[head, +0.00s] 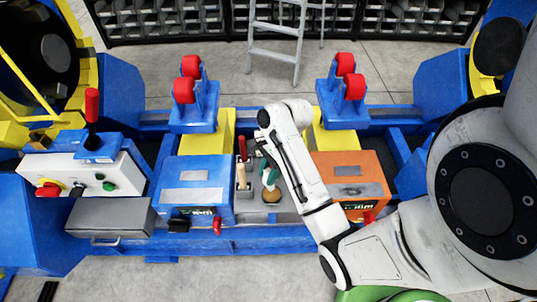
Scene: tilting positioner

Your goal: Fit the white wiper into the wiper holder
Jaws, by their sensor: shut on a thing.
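My arm reaches in from the right, and its wrist end is over the middle of the blue positioner. My gripper (264,147) is small and dark here, partly hidden by my own wrist and forearm. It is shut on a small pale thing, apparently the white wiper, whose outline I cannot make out. Just below it in the picture, a teal and white piece (269,176) stands above a round brown base (271,196) on the grey middle tray (253,214). A red-handled tool with a pale wooden part (242,176) stands left of it. I cannot tell which part is the wiper holder.
A blue box (194,178) stands left of the tray and an orange box (343,170) right of it, partly behind my forearm. Red rollers (184,90) on blue stands rise behind. A control box (101,166) with a red lever is at left. A ladder (274,55) stands behind.

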